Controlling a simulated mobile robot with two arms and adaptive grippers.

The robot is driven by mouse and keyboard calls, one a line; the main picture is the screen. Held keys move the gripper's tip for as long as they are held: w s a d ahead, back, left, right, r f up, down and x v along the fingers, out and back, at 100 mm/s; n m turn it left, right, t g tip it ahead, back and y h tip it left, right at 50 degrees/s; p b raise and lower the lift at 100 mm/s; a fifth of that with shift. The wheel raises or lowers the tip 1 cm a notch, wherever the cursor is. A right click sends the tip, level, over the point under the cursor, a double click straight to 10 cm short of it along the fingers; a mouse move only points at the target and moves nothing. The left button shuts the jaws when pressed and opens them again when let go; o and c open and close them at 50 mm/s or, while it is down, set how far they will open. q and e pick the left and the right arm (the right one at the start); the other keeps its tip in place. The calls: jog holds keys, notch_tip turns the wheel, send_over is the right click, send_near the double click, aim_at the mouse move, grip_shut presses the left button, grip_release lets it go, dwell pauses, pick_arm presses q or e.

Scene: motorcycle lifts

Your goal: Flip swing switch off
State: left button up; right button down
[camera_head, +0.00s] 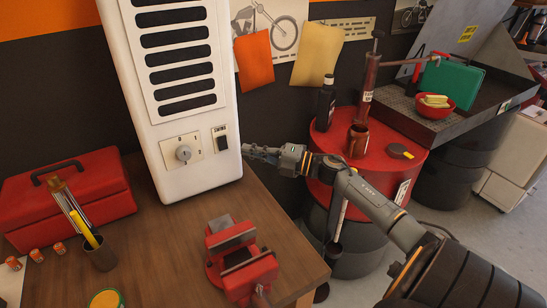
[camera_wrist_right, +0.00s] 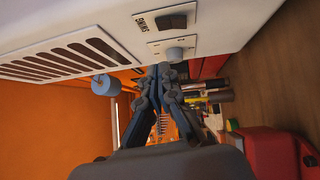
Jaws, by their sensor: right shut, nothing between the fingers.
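The swing switch (camera_head: 221,138) is a dark rocker on a pale plate, low on the front of a white slatted unit (camera_head: 187,184). A round knob (camera_head: 184,153) sits to its left. The switch also shows near the top of the right wrist view (camera_wrist_right: 173,21), beside its "SWING" label, with the knob (camera_wrist_right: 175,54) below. My right gripper (camera_head: 247,152) is shut and empty, its tips just right of and slightly below the switch, apart from it. Its fingers show in the wrist view (camera_wrist_right: 160,72). Which way the rocker is tipped is too small to tell. My left gripper is not in view.
The unit stands on a wooden bench (camera_head: 170,245) with a red vise (camera_head: 240,262), a red toolbox (camera_head: 75,200) and a pen cup (camera_head: 100,255). A red drum (camera_head: 335,140) with a bottle (camera_head: 325,103) and a can (camera_head: 358,140) is behind my right arm.

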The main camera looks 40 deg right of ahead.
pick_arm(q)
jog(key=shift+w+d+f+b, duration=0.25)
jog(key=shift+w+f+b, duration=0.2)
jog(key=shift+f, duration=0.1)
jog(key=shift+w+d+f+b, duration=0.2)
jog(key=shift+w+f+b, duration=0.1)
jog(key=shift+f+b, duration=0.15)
pick_arm(e)
jog(key=v, duration=0.4)
jog(key=r+v, duration=0.1)
jog(key=v, duration=0.1)
jog(key=shift+r, duration=0.1)
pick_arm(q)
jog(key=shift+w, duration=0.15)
